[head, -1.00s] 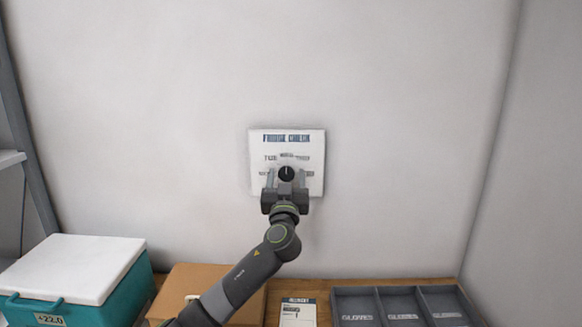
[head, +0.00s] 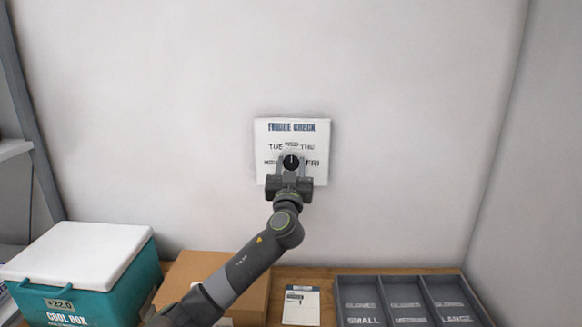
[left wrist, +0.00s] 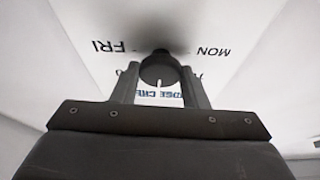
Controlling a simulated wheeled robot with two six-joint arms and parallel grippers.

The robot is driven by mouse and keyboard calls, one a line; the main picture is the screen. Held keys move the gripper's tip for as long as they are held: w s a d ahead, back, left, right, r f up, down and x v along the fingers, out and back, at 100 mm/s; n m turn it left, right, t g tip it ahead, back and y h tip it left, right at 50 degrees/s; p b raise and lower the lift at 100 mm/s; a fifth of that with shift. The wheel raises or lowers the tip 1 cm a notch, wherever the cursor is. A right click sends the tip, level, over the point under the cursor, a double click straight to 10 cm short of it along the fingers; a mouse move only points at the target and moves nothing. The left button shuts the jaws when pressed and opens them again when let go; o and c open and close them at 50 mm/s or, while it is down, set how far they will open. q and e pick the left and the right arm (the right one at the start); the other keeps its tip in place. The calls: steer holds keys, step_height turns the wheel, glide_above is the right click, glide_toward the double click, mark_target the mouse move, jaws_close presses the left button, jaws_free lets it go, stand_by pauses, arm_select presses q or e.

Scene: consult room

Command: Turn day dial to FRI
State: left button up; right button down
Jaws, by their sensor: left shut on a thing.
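A white "FRIDGE CHECK" panel (head: 263,131) is on the wall, with TUE, WED, THU and FRI readable around a black round day dial (head: 291,160). The dial's pale pointer mark appears to point up at WED. FRI is at the dial's lower right, partly beside my gripper. In the left wrist view, the panel looks upside down, with FRI at left and MON at right, and the dial (left wrist: 160,70) sits between the two fingers. My right gripper is out of view.
Below, a wooden surface holds a teal cool box (head: 100,300) with a white lid, a cardboard box (head: 190,268), a white card (head: 301,305) and a grey glove tray (head: 380,281). The wall around the panel is bare.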

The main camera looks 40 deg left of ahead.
arm_select(q)
steer(key=m+t+h, duration=0.1)
steer(key=m, duration=0.2)
steer(key=shift+r+m+h, duration=0.1)
steer(key=shift+m+h, duration=0.5)
steer(key=shift+m, duration=0.6)
steer(key=m+h+p, duration=0.2)
steer(key=m, duration=0.1)
steer(key=shift+r+m+t, duration=0.15)
steer(key=shift+m+t, duration=0.25)
steer(key=m+h+p, duration=0.1)
steer(key=m+p, duration=0.3)
steer(key=m+h+p, duration=0.2)
steer(key=m+p, duration=0.2)
steer(key=p, duration=0.1)
steer(key=shift+a+r+m+g, duration=0.1)
steer(key=shift+r+m+g, duration=0.1)
steer(key=shift+m+g, duration=0.15)
steer(key=shift+f+m+g+h+p, duration=0.1)
steer(key=shift+m+g+h+p, duration=0.15)
steer(key=shift+m+h+p, duration=0.2)
steer(key=shift+f+m+g+p, duration=0.1)
steer(key=shift+m+g+p, duration=0.25)
steer(key=shift+m, duration=0.45)
steer(key=shift+f+m+g+h, duration=0.1)
steer(key=shift+m+g+h, duration=0.2)
steer(key=shift+m, duration=1.1)
